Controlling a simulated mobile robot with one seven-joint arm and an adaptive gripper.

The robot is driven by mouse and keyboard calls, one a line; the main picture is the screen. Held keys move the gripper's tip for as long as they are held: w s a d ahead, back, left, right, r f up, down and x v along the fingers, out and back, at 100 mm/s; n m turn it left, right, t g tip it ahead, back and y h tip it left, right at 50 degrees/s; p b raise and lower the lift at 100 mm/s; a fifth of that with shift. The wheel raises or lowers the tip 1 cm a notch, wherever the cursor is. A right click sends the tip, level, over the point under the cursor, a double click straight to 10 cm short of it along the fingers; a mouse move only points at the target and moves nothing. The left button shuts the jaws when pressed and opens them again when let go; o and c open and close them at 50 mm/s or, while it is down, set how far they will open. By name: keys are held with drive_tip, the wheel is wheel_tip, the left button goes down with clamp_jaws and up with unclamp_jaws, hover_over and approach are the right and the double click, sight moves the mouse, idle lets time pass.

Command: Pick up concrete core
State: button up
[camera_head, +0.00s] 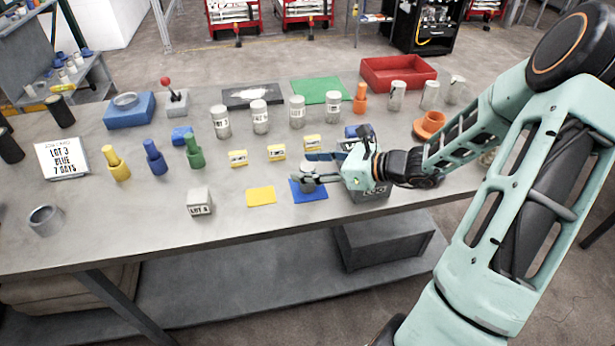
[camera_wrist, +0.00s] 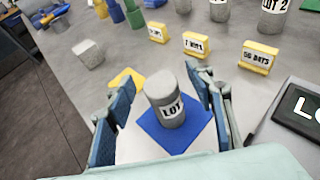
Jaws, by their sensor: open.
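A grey concrete core (camera_wrist: 165,105), a short cylinder with a white "LOT" label, stands upright on a blue mat (camera_wrist: 198,132). In the head view the core (camera_head: 307,184) is partly hidden by my gripper (camera_head: 312,168) at the front of the table. My gripper is open in the wrist view (camera_wrist: 164,82), with one blue finger on each side of the core. Gaps show between the fingers and the core. Several taller labelled cores, such as one at the left (camera_head: 221,124), stand in a row farther back.
Yellow label blocks (camera_head: 277,153) stand behind the core. A yellow mat (camera_head: 261,197) and grey "LOT" block (camera_head: 199,202) lie left. A dark labelled block (camera_wrist: 296,118) is close on the right. A red tray (camera_head: 398,73) is at the back.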

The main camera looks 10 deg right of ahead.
drive_tip(key=shift+w+a+f, duration=0.1)
drive_tip(key=shift+w+a, duration=0.05)
drive_tip(key=shift+a, duration=0.05)
clamp_jaws()
idle(0.3)
drive_tip(key=shift+r, duration=0.6)
wheel_tip(320, 180, up, 2)
drive_tip(key=shift+r, duration=0.1)
drive_tip(key=a+r+v, duration=0.1)
drive_tip(key=v, duration=0.7)
drive_tip(key=a+r+v, duration=0.1)
drive_tip(key=r+v, duration=0.1)
drive_tip(key=v, duration=0.6)
drive_tip(key=shift+s+d+r, duration=0.25)
drive_tip(key=shift+r, duration=0.15)
